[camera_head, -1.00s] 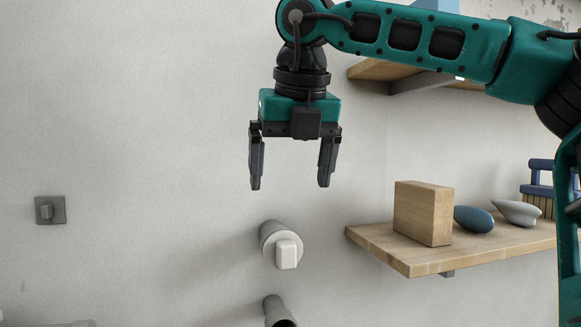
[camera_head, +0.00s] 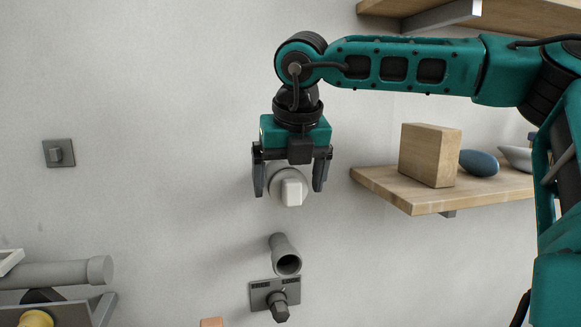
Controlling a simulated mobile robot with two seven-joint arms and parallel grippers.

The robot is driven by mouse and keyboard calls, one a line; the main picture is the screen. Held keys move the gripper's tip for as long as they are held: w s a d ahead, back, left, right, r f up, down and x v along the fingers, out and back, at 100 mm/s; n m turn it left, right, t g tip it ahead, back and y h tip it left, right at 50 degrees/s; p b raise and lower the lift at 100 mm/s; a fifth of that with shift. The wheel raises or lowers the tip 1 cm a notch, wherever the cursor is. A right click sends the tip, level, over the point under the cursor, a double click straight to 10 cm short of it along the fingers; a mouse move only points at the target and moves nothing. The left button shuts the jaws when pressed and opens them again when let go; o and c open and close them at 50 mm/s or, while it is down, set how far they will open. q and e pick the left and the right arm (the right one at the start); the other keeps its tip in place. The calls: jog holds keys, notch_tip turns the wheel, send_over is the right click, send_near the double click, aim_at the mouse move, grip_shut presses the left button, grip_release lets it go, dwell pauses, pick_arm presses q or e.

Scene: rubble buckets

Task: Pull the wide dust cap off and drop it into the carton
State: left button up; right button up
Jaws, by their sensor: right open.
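The wide dust cap (camera_head: 292,188) is a pale round disc with a square white grip block, on a stub at the wall. My right gripper (camera_head: 291,191) points down, with its open fingers at the left and right of the cap in the picture. Its palm overlaps the cap's upper edge in view. I cannot tell whether the fingers touch the cap. My left gripper is not in view. I cannot make out a carton in this view.
A grey open pipe (camera_head: 285,255) sticks out below the cap, above a dark plate with a knob (camera_head: 277,300). A shelf (camera_head: 425,201) at right carries a wooden block (camera_head: 430,155). A grey cylinder (camera_head: 60,274) lies at lower left. Bare wall lies between.

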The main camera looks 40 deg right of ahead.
jog(key=c, duration=1.2)
